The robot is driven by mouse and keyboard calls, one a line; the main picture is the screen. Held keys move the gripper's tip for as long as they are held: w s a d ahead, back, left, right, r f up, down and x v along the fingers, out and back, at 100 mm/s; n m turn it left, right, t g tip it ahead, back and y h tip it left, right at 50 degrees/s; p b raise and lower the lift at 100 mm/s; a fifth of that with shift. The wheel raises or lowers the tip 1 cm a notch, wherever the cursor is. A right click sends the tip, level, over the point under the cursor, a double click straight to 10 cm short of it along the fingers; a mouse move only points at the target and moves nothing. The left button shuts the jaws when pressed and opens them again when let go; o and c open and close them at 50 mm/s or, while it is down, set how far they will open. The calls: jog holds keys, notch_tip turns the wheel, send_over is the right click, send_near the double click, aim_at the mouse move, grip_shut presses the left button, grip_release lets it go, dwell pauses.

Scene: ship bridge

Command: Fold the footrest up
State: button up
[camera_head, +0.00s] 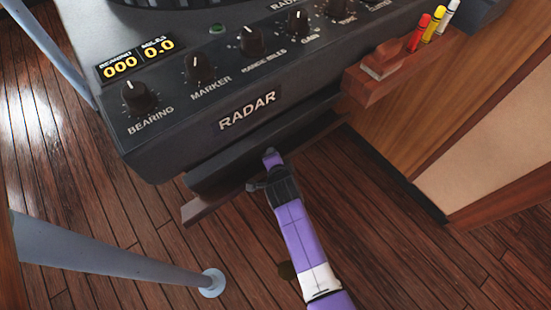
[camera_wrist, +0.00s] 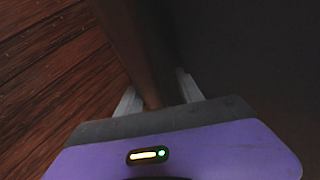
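The footrest (camera_head: 203,206) is a brown wooden board low under the front of the radar console. Its near end sticks out at the left, and its middle is partly hidden behind my gripper. My gripper (camera_head: 268,170) reaches up to the board's front edge from below right. In the wrist view, the footrest (camera_wrist: 142,45) runs down between the two pale fingers of my gripper (camera_wrist: 158,92). The fingers stand apart with the board between them. I cannot tell if both fingers press on it.
The radar console (camera_head: 165,142) with its row of knobs overhangs the footrest. A grey pole (camera_head: 120,262) with a round foot stands at lower left. A wooden cabinet (camera_head: 440,105) and a small shelf with markers (camera_head: 395,70) are at right. Plank floor lies open below.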

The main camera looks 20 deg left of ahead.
jog(key=shift+s+d, duration=0.1)
jog(key=p+v, duration=0.2)
jog(key=v, duration=0.5)
jog(key=shift+s+r, duration=0.2)
jog(key=shift+r, duration=0.05)
jog(key=shift+d+r+p, duration=0.1)
jog(key=shift+p, duration=0.3)
jog(key=p+v, duration=0.7)
jog(key=v, duration=0.1)
jog(key=shift+s+r, duration=0.25)
jog(key=shift+s, duration=0.05)
dwell(0.4)
dwell(0.8)
